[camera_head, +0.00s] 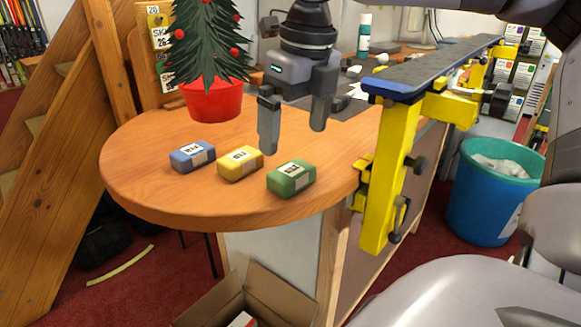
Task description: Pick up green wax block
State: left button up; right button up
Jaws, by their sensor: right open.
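The green wax block (291,183) lies on the round wooden table (140,190), near its front edge, with a white label on top. A yellow block (240,164) and a blue block (192,156) lie to its left in a loose row. My right gripper (293,140) points down above the table, behind and above the green block. Its two fingers are apart with nothing between them, and it does not appear to touch any block. My left gripper is not in view.
A small tree in a red pot (212,100) stands behind the blocks. A yellow clamp frame with a dark top (392,170) rises at the table's right edge. A teal bin (487,205) and an open cardboard box (262,295) are on the floor.

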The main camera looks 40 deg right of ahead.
aim_at(292, 169)
jog(key=f, duration=0.7)
jog(key=shift+w, duration=0.3)
jog(key=shift+d+r, duration=0.1)
jog(key=c, duration=1)
